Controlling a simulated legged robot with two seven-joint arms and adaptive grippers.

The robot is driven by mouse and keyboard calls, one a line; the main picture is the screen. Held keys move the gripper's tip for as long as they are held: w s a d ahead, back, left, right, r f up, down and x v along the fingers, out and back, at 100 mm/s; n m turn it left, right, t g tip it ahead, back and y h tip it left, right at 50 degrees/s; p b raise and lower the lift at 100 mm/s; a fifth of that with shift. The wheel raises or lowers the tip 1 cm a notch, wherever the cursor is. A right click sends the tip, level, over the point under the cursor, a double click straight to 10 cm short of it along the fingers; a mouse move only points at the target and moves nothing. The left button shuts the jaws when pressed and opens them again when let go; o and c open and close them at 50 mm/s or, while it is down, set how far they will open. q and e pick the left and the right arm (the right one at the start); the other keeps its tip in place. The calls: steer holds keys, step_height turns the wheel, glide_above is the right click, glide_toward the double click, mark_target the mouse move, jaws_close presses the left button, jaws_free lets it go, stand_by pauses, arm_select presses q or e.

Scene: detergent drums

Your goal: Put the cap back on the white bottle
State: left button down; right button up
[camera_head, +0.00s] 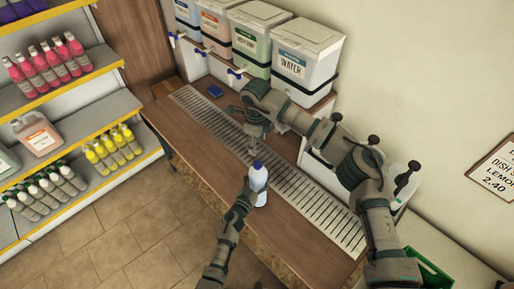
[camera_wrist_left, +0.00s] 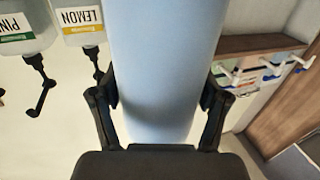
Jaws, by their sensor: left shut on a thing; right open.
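The white bottle (camera_head: 259,183) stands upright near the front edge of the wooden counter. Its top (camera_head: 258,164) shows dark blue, like a cap, but I cannot tell how it is seated. My left gripper (camera_head: 250,194) is shut on the bottle's body from the front left. In the left wrist view the bottle (camera_wrist_left: 165,65) fills the space between both fingers, pale and smooth. My right gripper (camera_head: 257,139) is open, pointing down above the bottle top and apart from it. No separate loose cap shows.
A slotted metal drain strip (camera_head: 310,205) runs along the wooden counter (camera_head: 205,150). Labelled drums with taps, including the WATER drum (camera_head: 305,66), stand behind. A blue item (camera_head: 215,91) lies at the back. A green crate (camera_head: 428,270) is at lower right. Shelves with bottles stand left.

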arm_select(q)
jaws_free()
stand_by(0.3)
steer(key=v, duration=1.2)
steer(key=shift+f, duration=0.1)
